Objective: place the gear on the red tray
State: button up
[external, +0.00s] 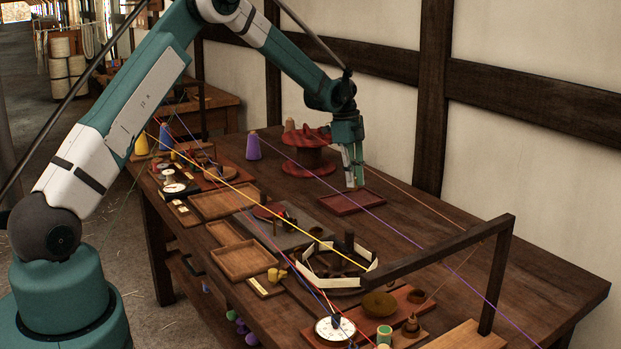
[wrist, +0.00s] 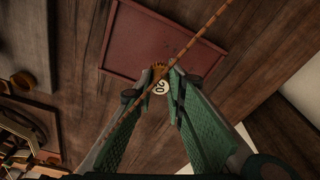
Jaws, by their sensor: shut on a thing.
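My gripper (external: 354,181) points down over the back part of the bench, close to the red tray (external: 355,202). The gear is held at the fingertips and looks above the wood just beside the tray's edge. The red tray (wrist: 125,45) is a flat, empty rectangle with a low rim in the wrist view. The gear is too small to make out clearly in the external view.
An orange-brown rope (wrist: 205,28) crosses over the tray and past the fingertips. Purple (external: 370,212) and yellow (external: 300,226) cords stretch across the bench. A red reel (external: 307,155) stands behind left of the tray. A dark wooden frame (external: 440,257) stands at right.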

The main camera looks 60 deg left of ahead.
jog(key=shift+f, duration=1.85)
jog(key=shift+f+b, duration=0.15)
jog(key=shift+b, duration=0.15)
jog(key=o, duration=0.9)
jog(key=r, duration=0.4)
jog(key=a+r, duration=0.1)
jog(key=r, duration=0.3)
jog(key=r+p, duration=0.1)
jog(key=r, duration=0.3)
jog(key=shift+s+a+r, duration=0.1)
jog(key=shift+s+a, duration=0.25)
jog(key=shift+d+r, duration=0.1)
